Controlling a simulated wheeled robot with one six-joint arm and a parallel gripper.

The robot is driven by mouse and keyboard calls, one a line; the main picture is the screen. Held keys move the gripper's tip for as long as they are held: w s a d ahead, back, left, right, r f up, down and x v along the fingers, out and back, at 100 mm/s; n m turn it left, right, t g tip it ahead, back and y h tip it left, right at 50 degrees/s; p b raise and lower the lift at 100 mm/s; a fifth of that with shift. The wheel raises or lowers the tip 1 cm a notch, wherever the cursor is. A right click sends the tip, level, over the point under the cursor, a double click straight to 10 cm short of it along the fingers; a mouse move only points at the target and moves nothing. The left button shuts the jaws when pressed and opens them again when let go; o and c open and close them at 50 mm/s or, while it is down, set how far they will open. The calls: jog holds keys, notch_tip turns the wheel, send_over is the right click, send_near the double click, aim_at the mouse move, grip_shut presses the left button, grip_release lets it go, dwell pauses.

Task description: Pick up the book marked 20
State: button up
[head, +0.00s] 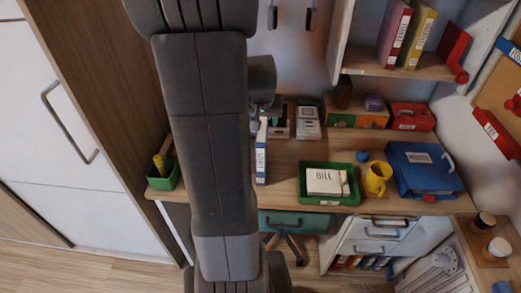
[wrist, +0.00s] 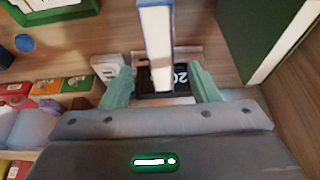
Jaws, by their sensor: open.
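My gripper (wrist: 162,72) shows in the wrist view with its two pale green fingers spread apart. A dark book marked 20 (wrist: 181,75) lies between and beyond the fingers, its white number turned in the picture. An upright blue-and-white book (wrist: 156,45) crosses in front of it and hides its left part. The blue-and-white book also stands on the desk in the head view (head: 261,152), just right of my arm. I cannot tell whether the fingers touch either book.
The wooden desk (head: 286,165) holds a green tray (head: 318,200) with a white BILL pad, a yellow mug (head: 377,178) and a blue binder (head: 422,170). A calculator-like device (head: 308,122) and boxes (head: 355,115) stand behind. A dark green panel (wrist: 262,35) rises at right in the wrist view.

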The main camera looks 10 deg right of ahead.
aim_at(262, 127)
jog(key=shift+w+f, duration=0.2)
jog(key=shift+f, duration=0.35)
jog(key=shift+p+x, duration=0.4)
jog(key=shift+x, duration=2.6)
jog(key=shift+w, duration=0.1)
jog(key=shift+f+b, duration=0.2)
jog(key=shift+b, duration=0.2)
grip_shut()
